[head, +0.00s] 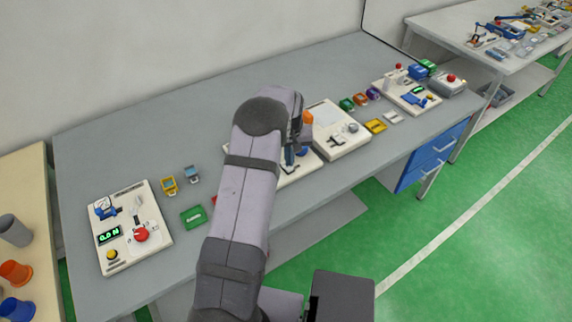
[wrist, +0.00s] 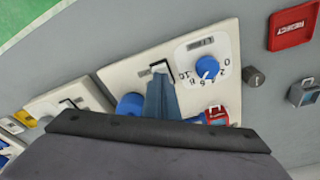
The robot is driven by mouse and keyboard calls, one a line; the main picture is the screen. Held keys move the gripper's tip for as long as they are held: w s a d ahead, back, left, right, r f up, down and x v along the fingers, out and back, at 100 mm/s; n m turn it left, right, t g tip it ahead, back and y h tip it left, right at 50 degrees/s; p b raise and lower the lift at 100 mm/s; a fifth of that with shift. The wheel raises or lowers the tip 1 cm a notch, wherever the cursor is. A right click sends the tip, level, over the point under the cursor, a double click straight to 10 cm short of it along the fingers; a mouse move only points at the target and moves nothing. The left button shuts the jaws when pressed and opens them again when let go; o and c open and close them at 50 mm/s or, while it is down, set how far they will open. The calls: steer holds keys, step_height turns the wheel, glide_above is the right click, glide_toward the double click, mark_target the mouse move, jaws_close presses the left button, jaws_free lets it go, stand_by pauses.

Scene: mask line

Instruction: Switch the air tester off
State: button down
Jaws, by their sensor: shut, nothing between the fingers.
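The light panel in the middle of the bench (head: 293,175) is mostly behind my arm. I take it for the air tester, though its label is not readable. In the wrist view this panel (wrist: 228,40) carries a blue dial knob (wrist: 207,67) with numbers around it, and a pale lever-like part (wrist: 160,67) by a black bracket. A blue round part (wrist: 130,104) and a red-framed part (wrist: 215,115) are partly hidden. My gripper (wrist: 161,82) is shut and empty, its tips just at the pale part; contact cannot be told. It is over the panel in the head view (head: 290,158).
Another light panel (head: 325,113) stands close on the right. A panel with a green display and red button (head: 127,228) is at the left. A red REJECT tray (wrist: 291,27) and small coloured frames lie between. The back of the bench (head: 190,115) is clear.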

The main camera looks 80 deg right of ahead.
steer(key=shift+f+b, duration=0.45)
steer(key=shift+f, duration=0.25)
stand_by(0.6)
steer(key=shift+r, duration=0.15)
step_height(320, 180, up, 7)
steer(key=p, duration=0.4)
steer(key=shift+p, duration=0.3)
stand_by(0.6)
